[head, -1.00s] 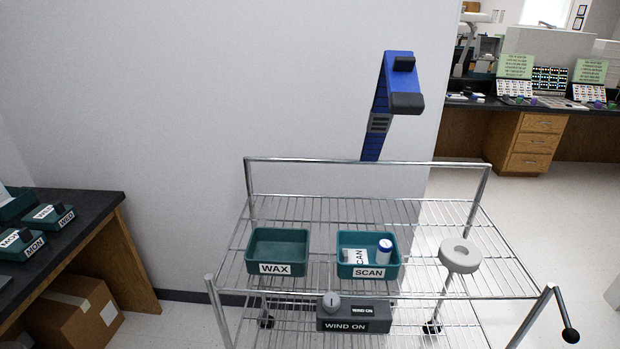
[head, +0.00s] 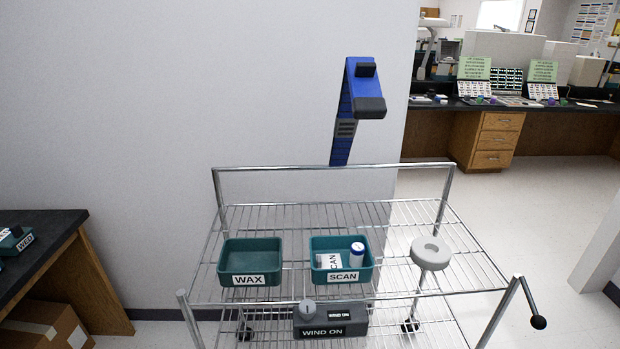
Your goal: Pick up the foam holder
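I cannot make out anything that is clearly a foam holder in the head view. A wire cart (head: 300,218) stands ahead of me. On its top shelf are a teal tray labelled WAX (head: 250,280), which looks empty, and a teal tray labelled SCAN (head: 345,277). The SCAN tray holds a white, blue-capped container (head: 357,253) and a white labelled item (head: 327,261). Neither of my grippers is in view.
A blue and black upright device (head: 349,107) rises behind the cart. A dark-topped bench (head: 42,228) is at left, with cardboard box below. Open floor lies at right.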

